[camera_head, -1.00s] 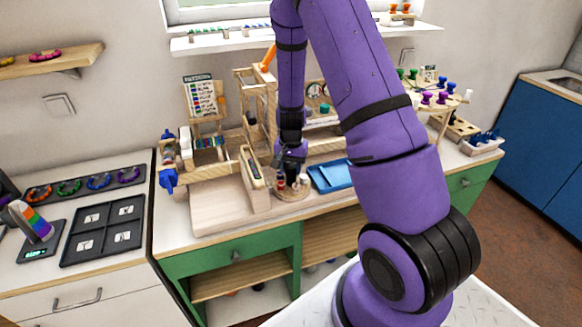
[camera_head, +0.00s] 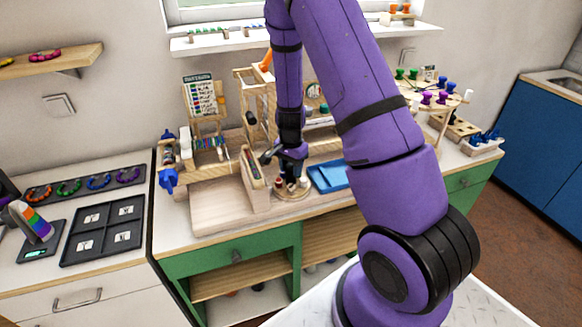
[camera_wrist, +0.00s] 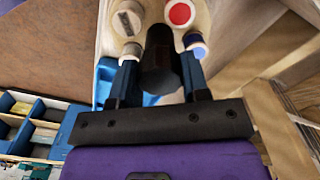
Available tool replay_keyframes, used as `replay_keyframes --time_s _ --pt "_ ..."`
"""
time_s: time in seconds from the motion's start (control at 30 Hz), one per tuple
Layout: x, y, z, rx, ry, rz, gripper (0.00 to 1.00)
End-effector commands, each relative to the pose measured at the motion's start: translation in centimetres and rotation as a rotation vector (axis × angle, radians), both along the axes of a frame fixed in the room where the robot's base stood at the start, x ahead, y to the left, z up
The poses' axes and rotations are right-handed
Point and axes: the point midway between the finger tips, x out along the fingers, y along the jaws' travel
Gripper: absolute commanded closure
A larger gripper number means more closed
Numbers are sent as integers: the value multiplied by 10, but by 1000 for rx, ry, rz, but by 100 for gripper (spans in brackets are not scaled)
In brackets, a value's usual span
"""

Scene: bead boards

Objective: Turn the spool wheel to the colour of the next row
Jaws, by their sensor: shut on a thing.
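The spool wheel (camera_head: 292,195) is a small round wooden disc on the bench, left of the blue tray. In the wrist view the wheel (camera_wrist: 104,38) carries a red-topped spool (camera_wrist: 180,14), a wood-grey spool (camera_wrist: 128,20) and pale, blue-marked spools (camera_wrist: 193,42). A dark upright knob (camera_wrist: 158,60) stands between my fingers. My gripper (camera_wrist: 160,75) is shut on this knob, over the wheel; in the head view my gripper (camera_head: 291,178) hides part of the wheel. The pattern card (camera_head: 202,97) with coloured rows stands behind; its marks are too small to read.
A blue tray (camera_head: 329,176) lies close to the wheel's right. The wooden bead loom (camera_head: 255,180) and its frame stand close at the left and behind. A round stand with coloured spools (camera_head: 441,98) is at the right. The pale board (camera_head: 215,205) front left is clear.

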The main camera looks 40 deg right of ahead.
Motion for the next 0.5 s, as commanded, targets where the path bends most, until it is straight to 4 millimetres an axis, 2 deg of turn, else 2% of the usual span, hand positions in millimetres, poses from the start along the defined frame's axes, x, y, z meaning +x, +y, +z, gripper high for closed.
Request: replay_keyframes --time_s 0.17,0.2,0.27,0.3,0.5 --pt "0 0 0 0 -1 -2 81" --pt "0 0 0 0 -1 -1 48" --pt "0 0 0 0 -1 -1 35" --pt "0 0 0 0 -1 -1 32" --pt "0 0 0 0 0 0 32"
